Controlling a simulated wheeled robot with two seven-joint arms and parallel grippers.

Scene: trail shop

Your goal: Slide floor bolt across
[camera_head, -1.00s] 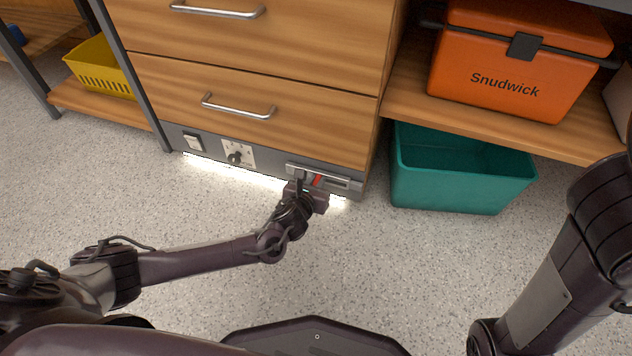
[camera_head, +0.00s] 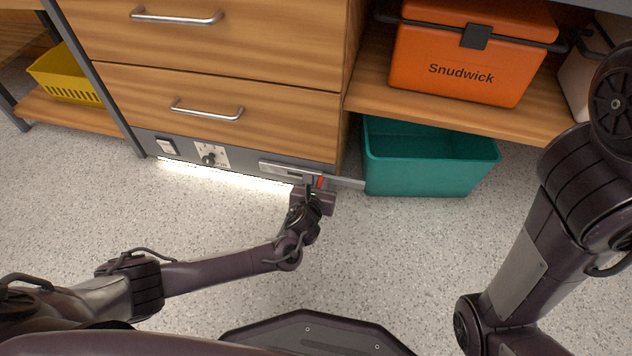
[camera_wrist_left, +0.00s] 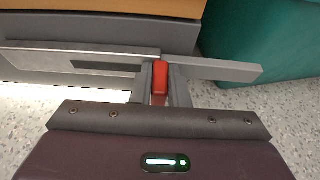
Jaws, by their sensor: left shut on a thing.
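The floor bolt (camera_head: 346,183) is a grey metal bar in a housing (camera_head: 283,168) on the plinth under the drawers. Its bar sticks out to the right past the cabinet's edge, towards the teal bin. In the left wrist view the bar (camera_wrist_left: 222,70) also extends right of the housing. The bolt has a red handle (camera_wrist_left: 160,82). My left gripper (camera_head: 316,187) is shut on this red handle, with a finger on each side of it. My right arm stands at the right of the head view; its gripper is out of view.
A teal bin (camera_head: 430,170) stands on the floor just right of the bolt's end. A rotary knob (camera_head: 209,158) and a rocker switch (camera_head: 166,146) sit on the plinth to the left. An orange box (camera_head: 470,75) is on the shelf above. The floor in front is clear.

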